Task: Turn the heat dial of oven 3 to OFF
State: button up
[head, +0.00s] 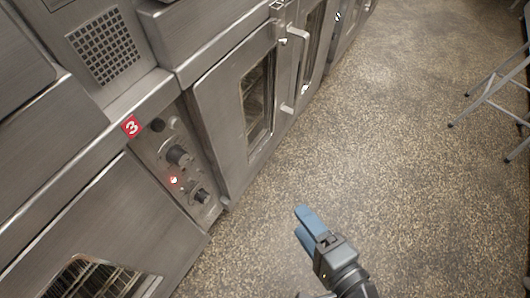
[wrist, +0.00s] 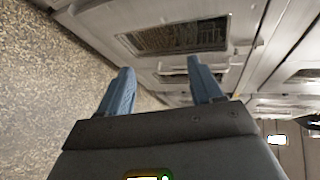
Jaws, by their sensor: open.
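A red label with a 3 (head: 131,126) marks oven 3 in the head view. Its control panel (head: 168,150) lies below and right of the label. The panel carries several dark knobs: an upper one (head: 157,124), a larger middle one (head: 178,155) and a lower one (head: 201,196). A red light (head: 173,180) glows between the middle and lower knobs. I cannot read the dial markings or tell which knob is the heat dial. My gripper (head: 303,222) has blue fingers and is over the floor, right of the panel and apart from it. In the wrist view the fingers (wrist: 158,85) are spread and empty.
An oven door with a window (head: 257,100) and a handle (head: 287,108) stands right of the panel. Another windowed oven (head: 100,280) is at lower left. The speckled floor (head: 370,130) is clear around my gripper. A metal-legged stand (head: 495,95) is at the far right.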

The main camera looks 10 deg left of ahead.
jog(key=w+a+m+g+y+b, duration=0.2)
jog(key=w+a+y, duration=0.2)
jog(key=a, duration=0.5)
jog(key=g+y+b, duration=0.3)
jog(key=y, duration=0.1)
send_near(183, 160)
jog(key=a, duration=0.1)
jog(key=shift+m, duration=0.4)
jog(key=x, duration=0.8)
jog(key=shift+w, duration=0.25)
jog(key=c, duration=1.1)
